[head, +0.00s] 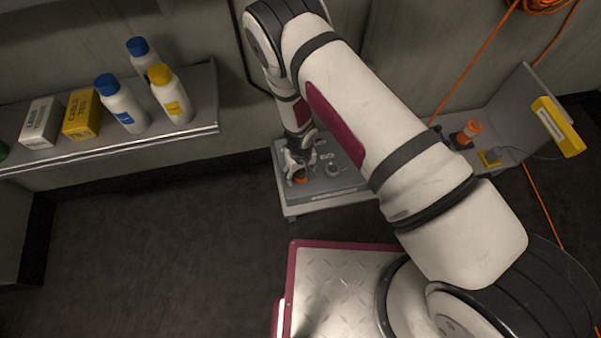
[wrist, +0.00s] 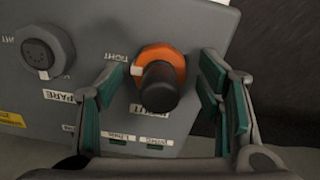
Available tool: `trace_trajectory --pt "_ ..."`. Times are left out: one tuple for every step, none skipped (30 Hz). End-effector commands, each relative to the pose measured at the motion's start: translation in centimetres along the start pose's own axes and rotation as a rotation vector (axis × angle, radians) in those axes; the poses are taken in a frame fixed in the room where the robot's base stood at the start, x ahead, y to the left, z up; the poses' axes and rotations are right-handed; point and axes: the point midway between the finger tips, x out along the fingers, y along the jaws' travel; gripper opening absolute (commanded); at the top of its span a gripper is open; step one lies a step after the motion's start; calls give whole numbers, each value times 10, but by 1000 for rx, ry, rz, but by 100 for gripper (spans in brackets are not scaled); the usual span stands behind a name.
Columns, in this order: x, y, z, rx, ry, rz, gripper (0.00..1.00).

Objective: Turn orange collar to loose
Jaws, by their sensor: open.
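The orange collar (wrist: 166,56) sits around a dark cylindrical plug (wrist: 160,88) on a grey panel in the wrist view. A small white mark on the collar is at its left side, near a label that seems to read "TIGHT" on the panel. My gripper (wrist: 160,88) is open, with one teal-padded finger on each side of the collar and plug; whether either pad touches cannot be told. In the head view the collar (head: 300,177) shows small under my gripper (head: 299,170), on the grey panel (head: 342,181) by the wall.
A grey round connector (wrist: 46,50) labelled "SPARE" is left of the collar on the same panel. A shelf (head: 110,147) with bottles and boxes is at the left. Another orange-topped item (head: 468,132) and a yellow case (head: 558,127) are at the right. Orange cables hang there.

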Motion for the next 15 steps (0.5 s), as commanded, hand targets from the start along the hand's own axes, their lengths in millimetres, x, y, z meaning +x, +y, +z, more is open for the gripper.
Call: trace_trajectory --pt "0 0 0 0 0 0 61" --pt "0 0 0 0 0 0 61" --pt "0 0 0 0 0 0 54" --pt "0 0 0 0 0 0 47" --pt "0 0 0 0 0 0 40" --pt "0 0 0 0 0 0 31" --pt "0 0 0 0 0 0 25" --pt "0 0 0 0 0 0 18" --pt "0 0 0 0 0 0 13" --pt "0 0 0 0 0 0 13" --pt "0 0 0 0 0 0 13" --pt "0 0 0 -1 0 0 13" --pt "0 0 0 -2 0 0 13" --pt "0 0 0 -3 0 0 13" --pt "0 0 0 -7 0 0 13"
